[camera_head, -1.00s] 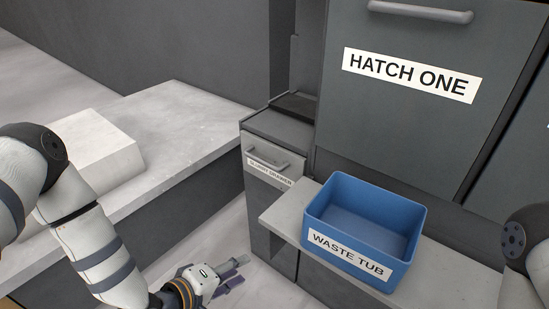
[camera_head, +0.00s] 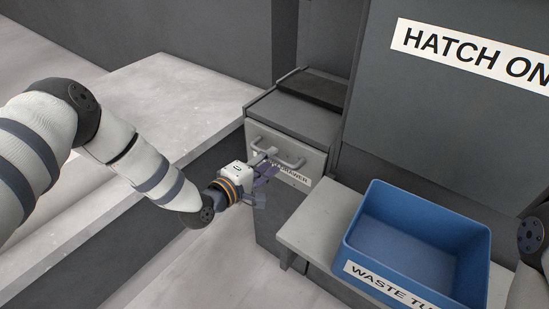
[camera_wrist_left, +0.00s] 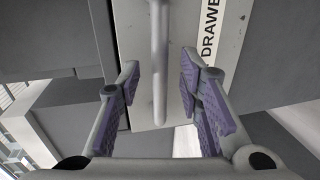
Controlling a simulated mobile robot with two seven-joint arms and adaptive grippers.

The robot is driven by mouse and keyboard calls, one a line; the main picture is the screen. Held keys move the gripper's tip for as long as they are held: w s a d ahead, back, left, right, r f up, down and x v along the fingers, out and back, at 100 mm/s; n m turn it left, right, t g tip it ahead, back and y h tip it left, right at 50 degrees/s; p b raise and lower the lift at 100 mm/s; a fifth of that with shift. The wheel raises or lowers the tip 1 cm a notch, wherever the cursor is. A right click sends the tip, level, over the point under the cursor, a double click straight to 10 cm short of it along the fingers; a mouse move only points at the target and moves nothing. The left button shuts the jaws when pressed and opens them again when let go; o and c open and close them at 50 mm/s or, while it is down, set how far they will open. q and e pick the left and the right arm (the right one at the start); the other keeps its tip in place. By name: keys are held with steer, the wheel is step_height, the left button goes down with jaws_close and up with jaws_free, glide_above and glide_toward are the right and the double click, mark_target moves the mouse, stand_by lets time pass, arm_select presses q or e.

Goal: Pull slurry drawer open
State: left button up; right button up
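The slurry drawer (camera_head: 313,164) is a light grey panel with a partly hidden label, at the top front of a narrow dark cabinet. It looks flush with the cabinet. Its grey bar handle (camera_head: 293,162) is partly covered by my left gripper (camera_head: 270,170), which is right at the handle. In the left wrist view the handle (camera_wrist_left: 159,62) runs between the spread purple-padded fingers of the left gripper (camera_wrist_left: 160,82), with gaps on both sides. My right gripper is out of view; only part of my right arm shows at the right edge.
A blue waste tub (camera_head: 366,232) stands on a grey shelf (camera_head: 306,232) right of the drawer. A panel labelled hatch one (camera_head: 440,120) rises behind it. A stone slab counter (camera_head: 200,115) lies left. Floor is clear in front of the cabinet.

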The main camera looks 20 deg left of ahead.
arm_select(q)
steer(key=shift+x, duration=1.3)
jaws_close()
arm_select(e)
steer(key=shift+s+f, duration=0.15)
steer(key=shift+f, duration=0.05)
